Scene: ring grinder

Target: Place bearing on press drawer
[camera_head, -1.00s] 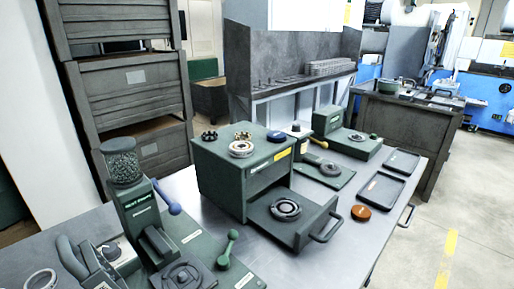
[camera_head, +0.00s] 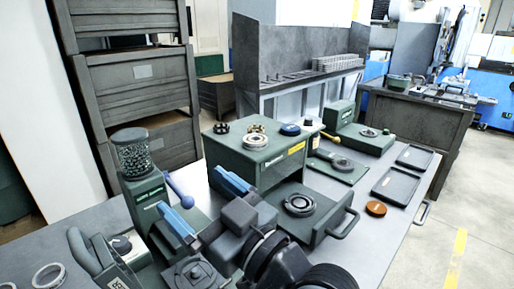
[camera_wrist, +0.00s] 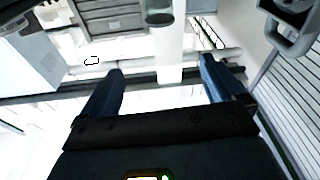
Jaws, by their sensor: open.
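The green press box (camera_head: 262,165) stands on the metal table with its drawer (camera_head: 325,222) pulled out. A dark-rimmed ring with a grey centre (camera_head: 300,203), which looks like a bearing, lies on the drawer. A pale ring-shaped part (camera_head: 255,138) sits on top of the box. I cannot tell which ring the task means. My gripper (camera_head: 204,202) is open and empty, with blue fingers apart, above the table left of the drawer. In the wrist view my gripper (camera_wrist: 163,88) has nothing between its fingers, and no bearing shows there.
A jar of small balls (camera_head: 135,156) tops a green device at left. Pale rings (camera_head: 48,275) lie at the lower left. An orange disc (camera_head: 376,208) lies right of the drawer. Flat dark trays (camera_head: 395,186) line the right table edge. A dark bench (camera_head: 415,120) stands beyond.

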